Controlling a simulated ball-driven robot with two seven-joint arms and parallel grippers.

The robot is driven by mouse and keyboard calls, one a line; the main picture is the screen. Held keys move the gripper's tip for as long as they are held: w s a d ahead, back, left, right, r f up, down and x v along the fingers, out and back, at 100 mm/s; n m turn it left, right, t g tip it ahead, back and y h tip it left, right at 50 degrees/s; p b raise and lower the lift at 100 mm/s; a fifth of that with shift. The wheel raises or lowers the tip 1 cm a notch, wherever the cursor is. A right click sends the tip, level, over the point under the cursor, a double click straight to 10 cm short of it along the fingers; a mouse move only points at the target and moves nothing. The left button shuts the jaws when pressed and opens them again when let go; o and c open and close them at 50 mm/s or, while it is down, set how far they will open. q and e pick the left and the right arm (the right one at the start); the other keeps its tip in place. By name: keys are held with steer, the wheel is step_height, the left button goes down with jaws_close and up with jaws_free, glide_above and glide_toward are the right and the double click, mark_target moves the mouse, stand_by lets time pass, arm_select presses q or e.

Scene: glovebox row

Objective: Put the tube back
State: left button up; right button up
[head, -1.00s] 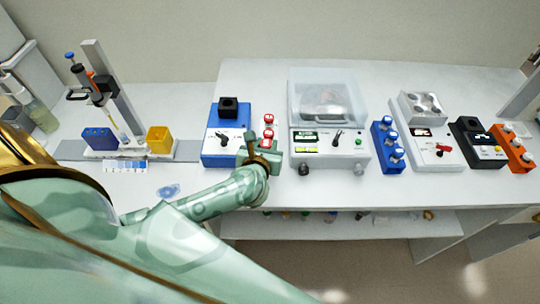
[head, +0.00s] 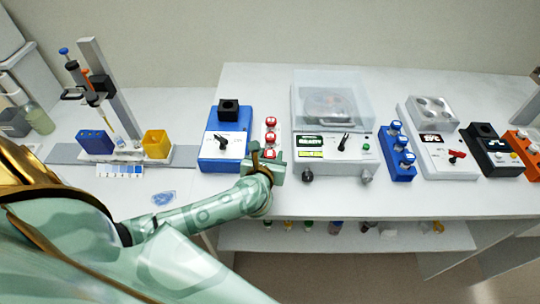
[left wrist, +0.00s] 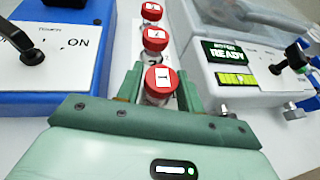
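Three red-capped tubes stand in a row on a narrow white rack between two machines. The front tube (head: 269,154) also shows close up in the left wrist view (left wrist: 160,82), with a white label on its cap. The middle tube (head: 270,138) and back tube (head: 270,122) are behind it. My left gripper (head: 266,168) is at the front end of the row. In the left wrist view its fingers (left wrist: 160,88) are apart, with the front cap between them and gaps on both sides. The tube's lower part is hidden. My right gripper is out of view.
A blue mixer (head: 222,150) stands close left and a lidded white centrifuge (head: 335,150) close right. A blue rack (head: 397,165) holds white-capped tubes. Farther right are a white block device (head: 432,148) and a black device (head: 492,155). A pipette stand (head: 110,90) is at left.

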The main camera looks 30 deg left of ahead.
arm_select(q)
steer(key=shift+o, duration=0.9)
steer(key=shift+r, duration=0.1)
steer(key=shift+s+r, duration=0.15)
steer(key=p+v, duration=0.1)
steer(key=v, duration=1)
steer(key=shift+s+d+p, duration=0.2)
steer(key=shift+s+p, duration=0.05)
steer(key=shift+p, duration=0.1)
steer(key=shift+r, duration=0.15)
